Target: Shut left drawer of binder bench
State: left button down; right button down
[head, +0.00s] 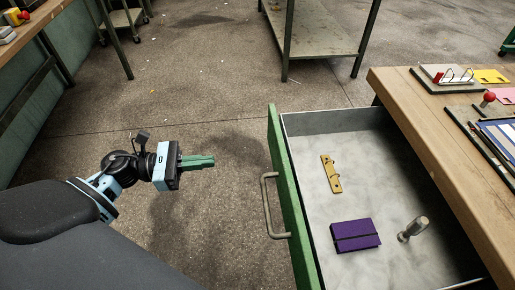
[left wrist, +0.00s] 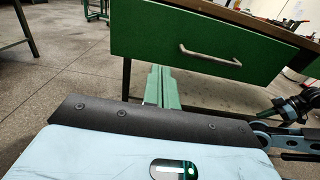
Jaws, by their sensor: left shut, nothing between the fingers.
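The left drawer (head: 292,205) of the binder bench stands pulled well out, with a green front and a pale inside. Its grey bar handle (head: 269,207) is on the outer face. In the left wrist view the green drawer front (left wrist: 150,42) and the handle (left wrist: 210,58) lie ahead. My left gripper (head: 211,161) is shut and empty, left of the drawer front, pointing at it with a gap of floor showing between. Its green fingers also show in the wrist view (left wrist: 163,75). Part of my right arm shows at that view's right edge; its jaws are unclear.
Inside the drawer are a yellow piece (head: 331,174), a purple box (head: 355,235) and a metal-and-wood stamp (head: 413,228). A metal shelf table (head: 315,30) stands behind. The floor around my left gripper is clear.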

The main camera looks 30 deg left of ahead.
aim_at(275, 155)
pick_arm(q)
jog(key=p+x, duration=0.1)
jog(key=x, duration=1.3)
pick_arm(e)
jog(key=shift+s+a+r, duration=0.15)
jog(key=shift+s+r, duration=0.1)
jog(key=shift+r, duration=0.35)
